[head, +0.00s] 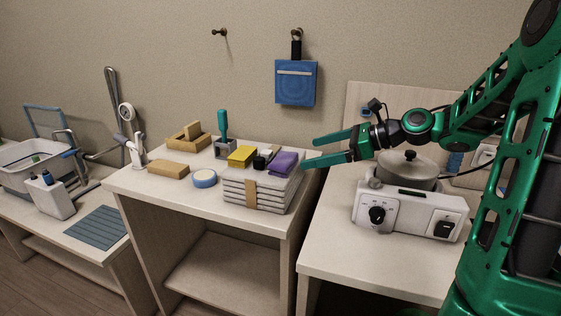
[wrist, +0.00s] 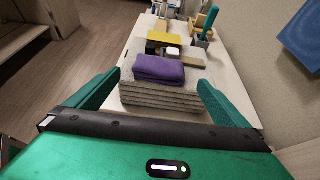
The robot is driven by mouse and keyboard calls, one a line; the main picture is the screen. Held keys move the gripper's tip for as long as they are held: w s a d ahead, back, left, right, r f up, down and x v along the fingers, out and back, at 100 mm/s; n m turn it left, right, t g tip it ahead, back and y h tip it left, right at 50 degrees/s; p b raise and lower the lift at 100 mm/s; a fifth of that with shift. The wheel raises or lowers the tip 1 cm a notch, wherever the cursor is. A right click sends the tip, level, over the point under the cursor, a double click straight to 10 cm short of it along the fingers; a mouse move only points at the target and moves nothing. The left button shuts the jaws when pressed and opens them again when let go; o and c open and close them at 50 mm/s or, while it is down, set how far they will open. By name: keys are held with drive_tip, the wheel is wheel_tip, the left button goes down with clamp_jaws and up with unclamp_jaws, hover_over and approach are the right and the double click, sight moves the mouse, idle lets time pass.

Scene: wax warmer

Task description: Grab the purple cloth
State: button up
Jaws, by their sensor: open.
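The purple cloth (head: 283,162) is folded and lies on top of a stack of grey folded towels (head: 250,192) near the right edge of the middle table. It also shows in the wrist view (wrist: 158,68), centred between my fingers but farther ahead. My gripper (head: 308,150) is open and empty, to the right of the cloth and apart from it. In the wrist view its two green fingers (wrist: 152,92) reach toward either side of the towel stack.
A blue tape roll (head: 205,179) and a tan block (head: 168,169) lie to the left. The wax warmer (head: 408,208) with its lidded pot stands right, below my arm.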

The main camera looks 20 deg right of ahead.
sight(285, 156)
drive_tip(key=x, duration=1)
drive_tip(key=shift+w+a+r, duration=0.15)
drive_tip(key=shift+w+a, duration=0.15)
drive_tip(key=shift+a, duration=0.1)
drive_tip(key=c, duration=0.9)
